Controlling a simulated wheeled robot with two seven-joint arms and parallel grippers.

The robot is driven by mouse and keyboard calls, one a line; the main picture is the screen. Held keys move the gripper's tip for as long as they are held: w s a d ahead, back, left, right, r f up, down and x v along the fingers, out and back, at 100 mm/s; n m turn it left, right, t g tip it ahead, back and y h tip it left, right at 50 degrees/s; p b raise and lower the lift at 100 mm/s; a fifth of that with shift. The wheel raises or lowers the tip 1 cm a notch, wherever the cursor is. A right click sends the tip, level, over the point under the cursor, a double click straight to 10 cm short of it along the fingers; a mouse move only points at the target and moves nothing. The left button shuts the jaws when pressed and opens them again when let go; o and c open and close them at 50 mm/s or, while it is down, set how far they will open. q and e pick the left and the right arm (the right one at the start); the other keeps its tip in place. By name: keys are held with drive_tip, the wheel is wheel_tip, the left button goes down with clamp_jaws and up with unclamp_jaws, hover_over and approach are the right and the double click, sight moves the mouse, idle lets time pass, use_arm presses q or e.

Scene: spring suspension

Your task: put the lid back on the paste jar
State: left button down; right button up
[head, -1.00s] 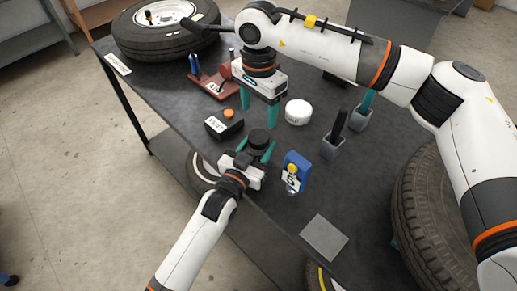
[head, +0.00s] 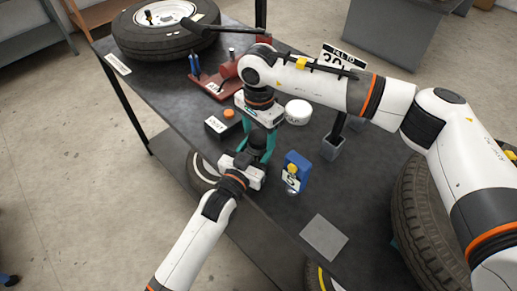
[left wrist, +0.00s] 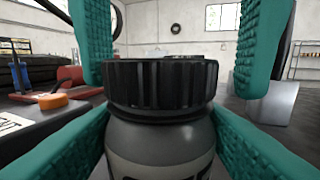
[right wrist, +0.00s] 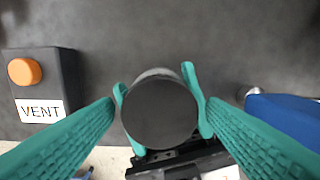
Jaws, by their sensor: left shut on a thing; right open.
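A grey jar (left wrist: 160,145) stands upright between the fingers of my left gripper (head: 256,152), which is shut on its body. A black ribbed lid (left wrist: 160,88) sits on top of the jar, looking level in the left wrist view. Whether it is screwed tight, I cannot tell. In the right wrist view the round black lid (right wrist: 160,112) is seen from above and hides most of the jar. My right gripper (head: 260,128) points down over the jar, open, with one finger on either side of the lid. Contact with the lid is not clear.
A black VENT box (head: 223,124) with an orange button stands left of the jar. A blue box (head: 297,170) is to the right, a white round tub (head: 298,111) behind. A grey cup (head: 331,149) and a flat grey mat (head: 324,239) lie farther right.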

drive_tip(key=c, duration=1)
drive_tip(key=m, duration=0.5)
drive_tip(key=o, duration=1.1)
drive_tip(key=shift+o, duration=0.2)
wheel_tip(320, 180, up, 12)
use_arm(q)
drive_tip(key=shift+c, duration=2.4)
unclamp_jaws()
